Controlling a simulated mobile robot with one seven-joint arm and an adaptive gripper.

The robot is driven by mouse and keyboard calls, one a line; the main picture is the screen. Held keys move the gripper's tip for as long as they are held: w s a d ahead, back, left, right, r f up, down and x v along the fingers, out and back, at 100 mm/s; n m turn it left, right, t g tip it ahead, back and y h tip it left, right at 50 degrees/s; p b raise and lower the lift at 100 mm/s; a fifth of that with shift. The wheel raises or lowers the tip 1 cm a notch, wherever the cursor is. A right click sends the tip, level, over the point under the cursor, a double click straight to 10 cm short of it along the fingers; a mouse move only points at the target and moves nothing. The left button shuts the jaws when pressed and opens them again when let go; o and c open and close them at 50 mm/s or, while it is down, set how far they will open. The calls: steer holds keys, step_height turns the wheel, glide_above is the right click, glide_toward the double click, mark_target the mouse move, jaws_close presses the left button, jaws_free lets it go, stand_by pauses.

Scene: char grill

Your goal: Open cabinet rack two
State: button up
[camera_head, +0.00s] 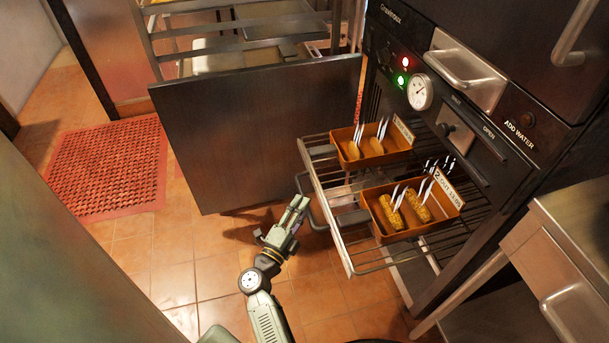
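The dark cabinet (505,165) stands at the right with its metal door (265,125) swung wide open. A wire rack (343,252) extends out from the cabinet. It bears two orange trays: a rear tray (343,137) with several items in it, and a front tray (385,233) with corn cobs (416,207) on white sticks and a label (447,187) that seems to start with 2. A loop handle (311,213) hangs at the rack's left edge. My gripper (297,206) is just left of this handle. Its fingers look close together; contact with the handle cannot be told.
A shelf unit with trays (225,60) stands behind the door. A metal counter (580,225) is at the lower right, near the rack. A red perforated mat (110,165) lies on the tiled floor (215,275), which is clear around my arm.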

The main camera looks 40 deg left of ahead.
steer(key=s, duration=0.5)
steer(key=shift+d+f, duration=0.3)
steer(key=shift+f, duration=0.05)
